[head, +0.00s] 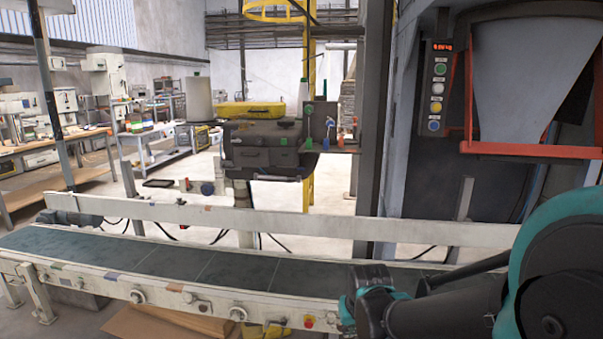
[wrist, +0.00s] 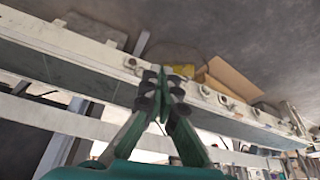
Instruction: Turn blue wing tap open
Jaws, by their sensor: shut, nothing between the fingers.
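A small blue part (head: 207,188), possibly the blue wing tap, shows in the head view beside the dark machine behind the conveyor; it is too small to tell its shape or how it is turned. My gripper (head: 347,308) is at the near edge of the conveyor, low in the head view, partly hidden by my own arm, and well apart from the blue part. In the wrist view my gripper (wrist: 163,76) has its fingers together with nothing between them. I cannot make out the tap in the wrist view.
The conveyor (head: 200,262) runs across the front, with a pale rail (head: 240,217) behind it. A dark machine (head: 265,150) stands beyond. A control panel (head: 437,88) and an orange-framed hopper (head: 535,75) are at right. Cardboard (head: 150,322) lies on the floor below the conveyor.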

